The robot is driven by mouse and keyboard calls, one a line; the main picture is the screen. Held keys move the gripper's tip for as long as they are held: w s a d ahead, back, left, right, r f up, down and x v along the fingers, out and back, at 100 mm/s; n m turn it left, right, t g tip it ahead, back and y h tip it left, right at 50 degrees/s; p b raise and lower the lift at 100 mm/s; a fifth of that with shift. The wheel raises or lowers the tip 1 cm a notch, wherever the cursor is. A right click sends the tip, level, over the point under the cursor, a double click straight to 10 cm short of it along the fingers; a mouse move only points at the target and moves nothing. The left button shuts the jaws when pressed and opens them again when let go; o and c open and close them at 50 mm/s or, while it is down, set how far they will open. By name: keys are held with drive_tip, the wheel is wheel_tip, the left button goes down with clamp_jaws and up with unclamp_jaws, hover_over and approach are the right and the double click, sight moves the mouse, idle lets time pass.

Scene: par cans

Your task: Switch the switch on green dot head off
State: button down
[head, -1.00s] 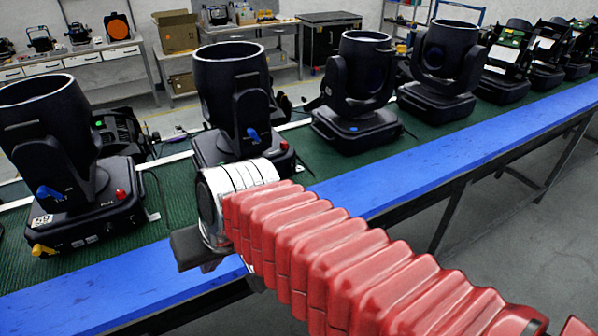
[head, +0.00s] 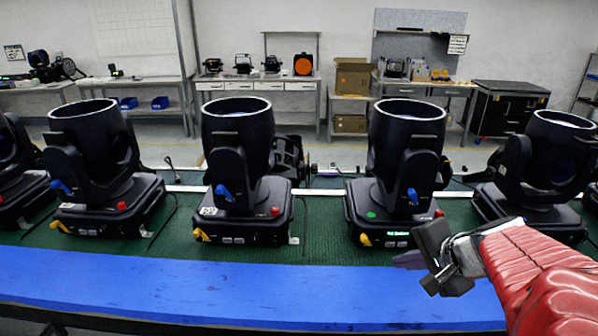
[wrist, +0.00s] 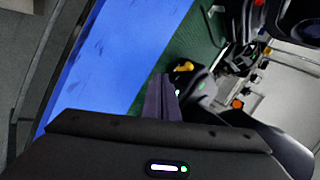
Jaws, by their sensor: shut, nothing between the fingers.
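The green dot head (head: 405,145) is a black moving head with an upright barrel, on the green belt right of centre in the head view. Its green dot (head: 371,215) is on the base front. My gripper (head: 398,260) is shut and empty, in front of and below this base. In the wrist view the fingers (wrist: 160,97) appear beside the yellow plug (wrist: 183,66).
A blue rail (head: 200,285) runs along the front of the green belt (head: 270,245). Benches and boxes stand far behind. The space above the rail, left of my gripper, is clear.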

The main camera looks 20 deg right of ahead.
drive_tip(key=s+d+r+m+t+h, duration=0.1)
drive_tip(key=s+d+m+h, duration=0.3)
drive_tip(key=d, duration=0.8)
drive_tip(key=s+m, duration=0.2)
drive_tip(key=s, duration=0.1)
drive_tip(key=shift+d+r+t, duration=0.3)
drive_tip(key=shift+d+r, duration=0.05)
drive_tip(key=shift+d, duration=0.05)
drive_tip(key=shift+f, duration=0.1)
drive_tip(key=x, duration=1)
drive_tip(key=shift+w, duration=0.15)
drive_tip(key=shift+w+d+f, duration=0.1)
drive_tip(key=shift+w+d, duration=0.2)
drive_tip(key=shift+w, duration=0.55)
drive_tip(key=shift+w+d+f, duration=0.1)
drive_tip(key=shift+w+d, duration=0.2)
drive_tip(key=shift+w, duration=0.55)
